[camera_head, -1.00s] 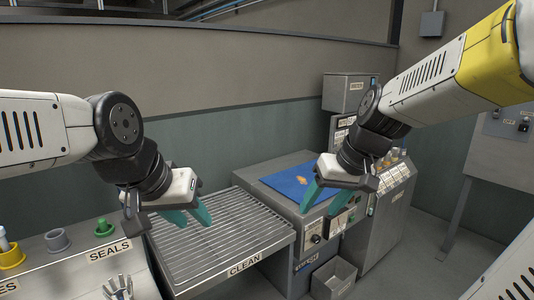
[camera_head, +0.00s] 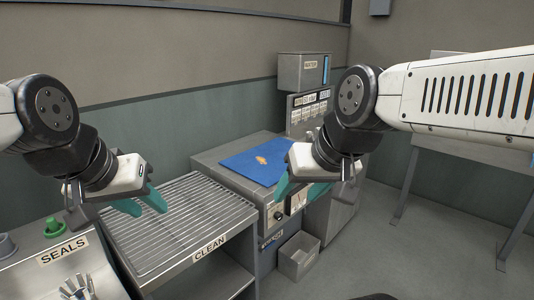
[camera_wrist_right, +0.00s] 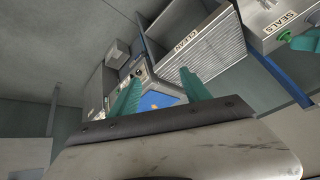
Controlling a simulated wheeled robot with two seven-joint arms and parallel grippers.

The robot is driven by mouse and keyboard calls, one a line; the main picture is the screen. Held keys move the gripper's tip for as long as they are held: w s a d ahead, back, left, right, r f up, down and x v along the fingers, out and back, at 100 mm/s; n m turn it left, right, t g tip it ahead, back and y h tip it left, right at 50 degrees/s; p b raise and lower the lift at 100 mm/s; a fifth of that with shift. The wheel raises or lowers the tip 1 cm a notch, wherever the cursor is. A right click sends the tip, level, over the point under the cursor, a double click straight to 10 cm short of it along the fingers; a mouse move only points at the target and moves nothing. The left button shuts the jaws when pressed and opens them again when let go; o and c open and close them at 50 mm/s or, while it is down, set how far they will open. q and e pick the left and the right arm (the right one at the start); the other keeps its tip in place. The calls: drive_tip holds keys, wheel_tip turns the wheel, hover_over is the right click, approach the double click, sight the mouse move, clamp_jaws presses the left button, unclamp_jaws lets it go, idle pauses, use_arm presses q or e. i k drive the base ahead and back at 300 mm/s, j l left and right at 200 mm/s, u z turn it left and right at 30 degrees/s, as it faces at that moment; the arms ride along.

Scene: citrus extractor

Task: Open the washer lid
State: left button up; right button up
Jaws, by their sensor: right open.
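The washer (camera_head: 212,168) appears to be the grey cabinet right of the ribbed rack. A flat blue panel with an orange mark, apparently its lid (camera_head: 240,165), lies level on top. A bit of the blue also shows between my fingers in the right wrist view (camera_wrist_right: 158,101). My right gripper (camera_head: 300,191) is open and empty, in front of the washer's right side in the head view, covering part of its front and the panel's right edge. I cannot tell its distance from the lid. My left gripper (camera_head: 142,203) has its teal fingers apart, empty, over the ribbed rack.
The ribbed rack labelled CLEAN (camera_head: 165,228) adjoins the washer on the left. The SEALS bench (camera_head: 60,270) with a green knob stands further left. A grey box (camera_head: 304,70) and button panel rise behind the washer. An open bin (camera_head: 298,256) sits on the floor.

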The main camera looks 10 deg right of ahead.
sight(264, 165)
drive_tip(key=i+l+u, duration=0.1)
drive_tip(key=i+l, duration=0.3)
drive_tip(key=l, duration=0.2)
drive_tip(key=i+l+u, duration=0.25)
drive_tip(key=i+l, duration=0.15)
drive_tip(key=l, duration=0.25)
drive_tip(key=i+l, duration=0.2)
drive_tip(key=l, duration=0.15)
drive_tip(key=i+l+u, duration=0.15)
drive_tip(key=l, duration=0.15)
drive_tip(key=i+l+u, duration=0.1)
drive_tip(key=l, duration=0.3)
drive_tip(key=i+l, duration=0.2)
drive_tip(key=l, duration=0.15)
drive_tip(key=u, duration=0.05)
